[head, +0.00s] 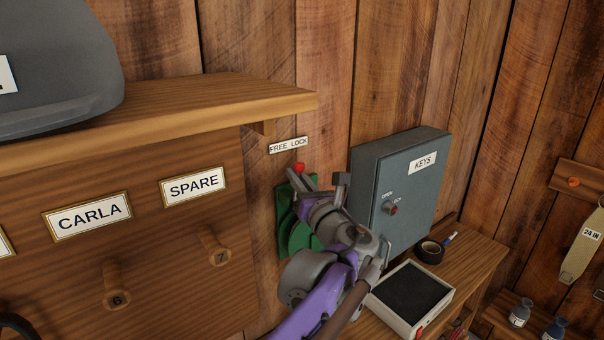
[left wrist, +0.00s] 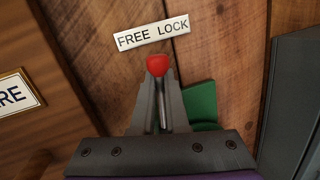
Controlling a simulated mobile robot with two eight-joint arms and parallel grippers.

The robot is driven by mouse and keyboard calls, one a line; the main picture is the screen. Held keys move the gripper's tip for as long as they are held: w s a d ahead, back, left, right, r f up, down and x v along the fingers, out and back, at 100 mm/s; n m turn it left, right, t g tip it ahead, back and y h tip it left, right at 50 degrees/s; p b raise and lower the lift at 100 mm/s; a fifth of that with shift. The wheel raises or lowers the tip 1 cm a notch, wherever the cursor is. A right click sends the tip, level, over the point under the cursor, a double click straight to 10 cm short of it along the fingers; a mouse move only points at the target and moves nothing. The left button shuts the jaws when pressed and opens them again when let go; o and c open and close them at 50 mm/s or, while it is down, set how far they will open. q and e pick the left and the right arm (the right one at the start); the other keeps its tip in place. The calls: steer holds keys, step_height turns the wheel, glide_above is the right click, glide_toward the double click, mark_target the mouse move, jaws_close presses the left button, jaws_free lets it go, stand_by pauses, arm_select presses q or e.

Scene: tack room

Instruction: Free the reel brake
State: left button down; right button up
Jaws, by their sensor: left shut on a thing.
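The reel brake is a green reel unit (head: 284,218) on the plank wall, with a red-knobbed lever. The red knob (head: 299,168) sits just under the FREE LOCK label (head: 288,145). In the left wrist view the red knob (left wrist: 157,65) is below the gap between the two words, FREE at left and LOCK at right. My left gripper (head: 302,180) is shut on the lever just below the knob; its fingers hide most of the lever. Part of the green body (left wrist: 200,103) shows right of the fingers. My right gripper is not in view.
A grey KEYS box (head: 385,165) is close right of my left gripper. A wooden cabinet with SPARE (head: 194,186) and CARLA plates and pegs is at left, its top jutting out. A white-rimmed tray (head: 446,296) and tape roll (head: 430,252) lie on a shelf below.

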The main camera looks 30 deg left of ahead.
arm_select(q)
steer(key=shift+s+a+n+y, duration=0.25)
steer(key=shift+s+n, duration=0.2)
steer(key=shift+n, duration=0.65)
steer(key=shift+y, duration=0.25)
steer(key=c, duration=0.9)
jaws_free()
steer(key=b+v, duration=0.1)
steer(key=v, duration=1)
steer(key=shift+r, duration=0.15)
